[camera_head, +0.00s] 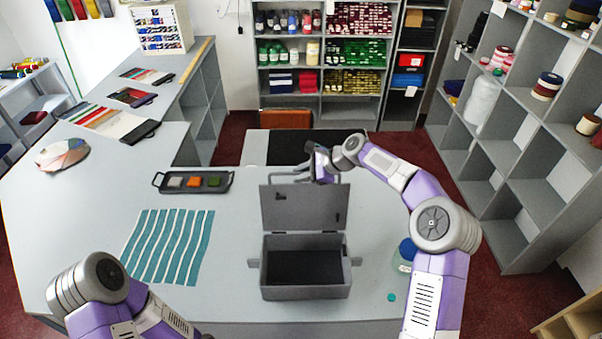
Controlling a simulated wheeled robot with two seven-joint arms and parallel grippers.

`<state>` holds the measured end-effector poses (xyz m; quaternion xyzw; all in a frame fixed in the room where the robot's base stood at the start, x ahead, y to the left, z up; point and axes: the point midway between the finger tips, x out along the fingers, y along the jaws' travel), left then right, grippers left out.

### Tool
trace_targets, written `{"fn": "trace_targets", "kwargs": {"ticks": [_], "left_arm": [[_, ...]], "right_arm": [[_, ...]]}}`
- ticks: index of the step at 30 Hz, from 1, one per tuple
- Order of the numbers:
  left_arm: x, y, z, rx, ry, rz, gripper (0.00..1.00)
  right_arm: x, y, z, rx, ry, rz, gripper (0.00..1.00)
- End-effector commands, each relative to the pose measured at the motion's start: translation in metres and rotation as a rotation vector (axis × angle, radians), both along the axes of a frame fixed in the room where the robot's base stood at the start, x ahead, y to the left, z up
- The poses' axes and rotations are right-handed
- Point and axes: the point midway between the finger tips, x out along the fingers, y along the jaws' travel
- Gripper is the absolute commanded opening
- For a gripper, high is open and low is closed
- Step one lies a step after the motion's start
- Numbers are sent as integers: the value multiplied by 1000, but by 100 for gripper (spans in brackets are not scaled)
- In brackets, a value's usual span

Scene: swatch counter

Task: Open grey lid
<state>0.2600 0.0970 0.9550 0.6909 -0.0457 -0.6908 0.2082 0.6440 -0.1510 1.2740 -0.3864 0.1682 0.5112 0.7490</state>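A grey box (306,293) stands on the counter in front of me, with its dark inside showing empty. Its grey lid (290,208) stands upright at the back of the box, swung open. My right gripper (318,172) is at the lid's top edge, by a bar-like handle. Its fingers are small and partly hidden there, so I cannot tell whether they grip the handle. My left arm (100,290) shows at the lower left, with its gripper out of view.
Teal wavy strips (170,246) lie left of the box. A black tray (194,182) with small coloured blocks sits behind them. A blue-capped jar (404,257) stands right of the box, beside my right arm. Shelves (545,120) line the right side.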

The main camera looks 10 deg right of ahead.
Motion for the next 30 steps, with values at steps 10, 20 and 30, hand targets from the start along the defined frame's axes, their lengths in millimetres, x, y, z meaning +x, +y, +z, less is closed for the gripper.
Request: {"fn": "trace_targets", "kwargs": {"ticks": [10,20,30], "left_arm": [[0,0,0,0,0,0,47],[0,0,-9,0,0,0,47],[0,0,-14,0,0,0,47]], "right_arm": [[-1,-1,-5,-3,7,3,36],[-16,-25,22,-5,-2,-2,36],[-32,-48,50,1,-5,-3,36]]}}
